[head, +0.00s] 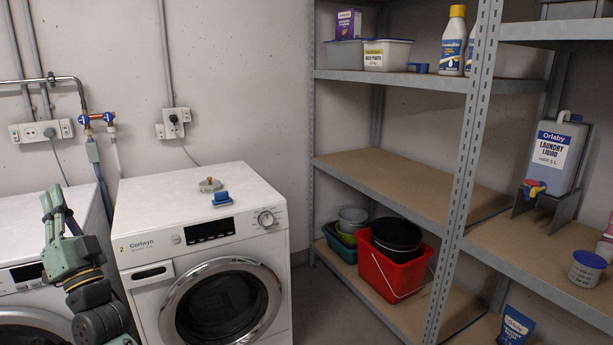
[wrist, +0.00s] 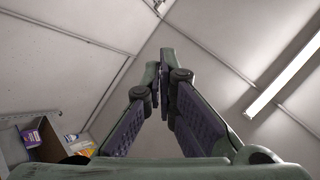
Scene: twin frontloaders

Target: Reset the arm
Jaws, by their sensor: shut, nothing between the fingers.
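The wrist camera looks up toward the ceiling (wrist: 90,40). My arm below the gripper is folded at the lower left and partly cut off by the picture's bottom edge.
A washing machine (head: 140,220) stands right of my gripper, with a blue item (head: 222,198) on top. Another washer (head: 20,277) stands behind my arm. Metal shelves (head: 390,185) hold containers, a red bucket (head: 388,274) and a laundry liquid jug (head: 556,155).

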